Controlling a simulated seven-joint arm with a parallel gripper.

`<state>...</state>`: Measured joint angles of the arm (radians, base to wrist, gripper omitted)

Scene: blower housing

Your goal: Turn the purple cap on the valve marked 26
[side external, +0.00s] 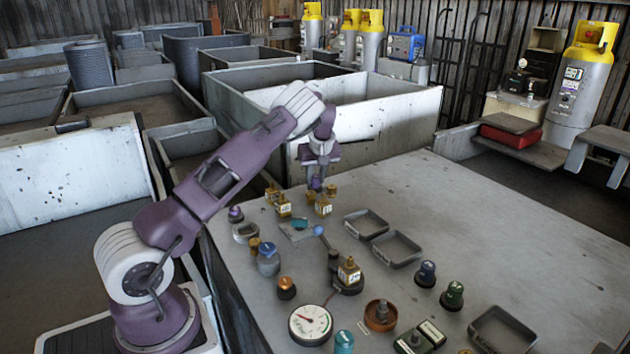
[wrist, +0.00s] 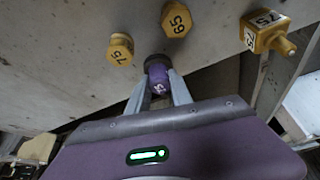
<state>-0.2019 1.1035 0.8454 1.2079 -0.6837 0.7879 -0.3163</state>
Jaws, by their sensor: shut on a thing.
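My gripper (side external: 317,181) is shut on a purple cap (wrist: 157,77) near the far edge of the table. In the wrist view my gripper's two fingers (wrist: 159,92) stand on either side of this cap. Its marking is too small to read, and whether it sits on a valve is hidden. In the side view brass valves (side external: 323,206) stand just below the gripper. I cannot read 26 on any valve.
Another dark purple-capped piece (side external: 235,214) stands at the table's left edge. Two empty grey trays (side external: 366,223) lie right of the valves. A brass block (side external: 349,270), a pressure gauge (side external: 310,323) and several knobs stand nearer. The table's right side (side external: 490,220) is clear.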

